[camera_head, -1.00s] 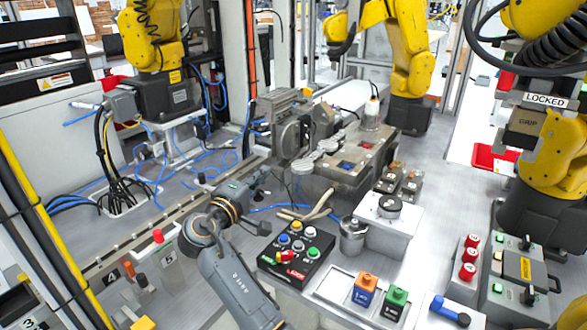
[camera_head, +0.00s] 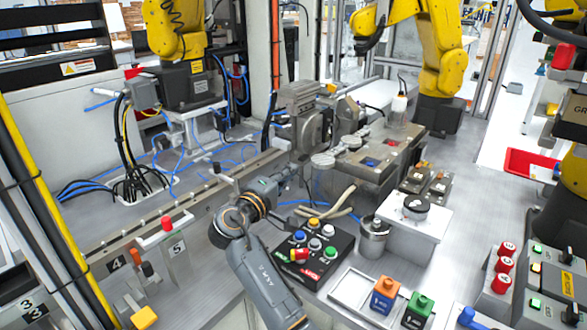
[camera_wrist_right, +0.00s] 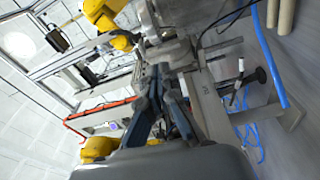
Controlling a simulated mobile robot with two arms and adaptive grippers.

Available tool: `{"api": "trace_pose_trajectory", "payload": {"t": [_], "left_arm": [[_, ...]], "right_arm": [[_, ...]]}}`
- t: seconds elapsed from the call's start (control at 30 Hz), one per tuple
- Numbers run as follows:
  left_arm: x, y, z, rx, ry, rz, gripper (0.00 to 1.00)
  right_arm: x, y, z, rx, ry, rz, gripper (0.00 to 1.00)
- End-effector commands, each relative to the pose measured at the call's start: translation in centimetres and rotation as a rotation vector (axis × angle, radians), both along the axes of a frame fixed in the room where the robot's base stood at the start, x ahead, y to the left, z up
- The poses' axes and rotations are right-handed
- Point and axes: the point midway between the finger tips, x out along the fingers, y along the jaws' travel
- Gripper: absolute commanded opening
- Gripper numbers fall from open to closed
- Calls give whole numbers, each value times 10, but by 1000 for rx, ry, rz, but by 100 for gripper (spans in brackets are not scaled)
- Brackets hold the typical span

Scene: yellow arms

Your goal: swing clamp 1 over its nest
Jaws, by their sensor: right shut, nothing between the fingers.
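A grey fixture block (camera_head: 352,180) has recessed nests holding a blue piece (camera_head: 369,162) and a red piece (camera_head: 391,142). Round grey metal discs (camera_head: 322,160) stand along its left side, perhaps parts of the clamps. No clamp number is readable, so I cannot tell which is clamp 1. My right gripper (camera_head: 287,177) is shut and empty, just left of the nearest disc. In the right wrist view its dark fingers (camera_wrist_right: 160,72) converge beside grey metal machinery; contact cannot be told. My left gripper is not in view.
A grey machine housing (camera_head: 305,115) rises behind the gripper. A black button box (camera_head: 318,268), a metal canister (camera_head: 373,240) and a white stand (camera_head: 430,232) lie in front. Blue hoses (camera_head: 180,160) cross the bench at left. A rail (camera_head: 200,200) runs beside my arm.

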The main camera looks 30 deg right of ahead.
Motion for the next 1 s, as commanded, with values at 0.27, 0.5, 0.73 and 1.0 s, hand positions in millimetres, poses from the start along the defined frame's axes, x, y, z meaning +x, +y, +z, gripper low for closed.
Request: {"api": "trace_pose_trajectory", "payload": {"t": [0.27,0.5,0.73,1.0], "left_arm": [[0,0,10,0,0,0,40],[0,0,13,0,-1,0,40],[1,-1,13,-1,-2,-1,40],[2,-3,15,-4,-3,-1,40]], "right_arm": [[25,-46,4,-1,0,-2,0],[39,-68,3,1,0,-1,0],[40,-71,2,1,0,0,0],[39,-75,2,3,1,0,0]]}}
